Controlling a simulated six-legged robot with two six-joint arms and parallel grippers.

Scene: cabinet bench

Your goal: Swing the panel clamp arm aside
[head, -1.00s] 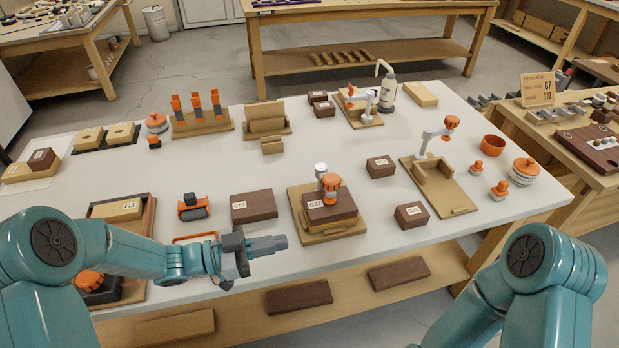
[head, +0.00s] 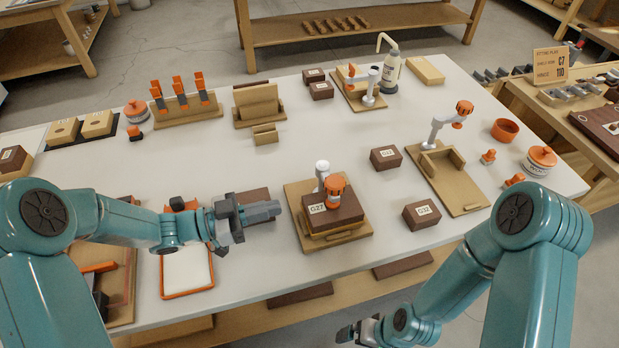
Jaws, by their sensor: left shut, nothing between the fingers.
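The front clamp fixture (head: 297,217) is a wooden base with a brown block labelled G27 (head: 348,213) in it. Its clamp arm (head: 323,172) has a white post top, and its orange knob (head: 335,190) sits over the block. My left gripper (head: 279,210) is shut and empty, left of this fixture and apart from the clamp arm. It partly hides a brown block (head: 256,194) behind it. My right gripper (head: 346,334) is low at the bottom edge, beyond the bench front; its jaws are too small to read.
A right fixture (head: 462,197) has a white arm with an orange knob (head: 464,108); a back fixture (head: 373,102) has another. Brown blocks (head: 386,158) and (head: 422,214) stand right of the front fixture. An orange-rimmed tray (head: 188,270) lies below my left arm. Bench behind the front fixture is clear.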

